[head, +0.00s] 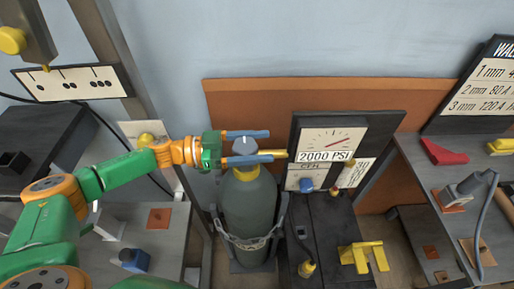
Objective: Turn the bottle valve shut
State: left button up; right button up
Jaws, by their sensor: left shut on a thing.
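The grey gas bottle (250,205) stands upright with a chain around its body and a yellow collar at its top. The bottle valve (245,146) is a blue-grey knob on top of it. My left gripper (258,147) reaches in from the left, with one blue finger on the far side of the knob and one on the near side. It is shut on the valve; the near finger partly hides the knob and collar. A gauge panel (325,138) to the right reads 2000 PSI, its red needle pointing up and right. My right gripper is not in view.
A yellow fitting (273,154) runs from the bottle towards the panel. Below the dial are a CFH label and a blue knob (306,184). A grey bench (430,200) stands further right.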

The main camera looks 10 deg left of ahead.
pick_arm(q)
jog(key=shift+s+m+g, duration=0.15)
jog(key=shift+m+g, duration=0.25)
jog(key=shift+g, duration=0.2)
jog(key=o, duration=1.3)
jog(key=shift+d, duration=0.15)
jog(key=shift+o, duration=0.2)
jog(key=shift+r, duration=0.1)
notch_tip(320, 180, up, 3)
jog(key=shift+f, duration=0.1)
jog(key=s+d+r, duration=0.3)
jog(key=s+r, duration=0.7)
jog(key=s, duration=0.3)
jog(key=shift+s, duration=0.3)
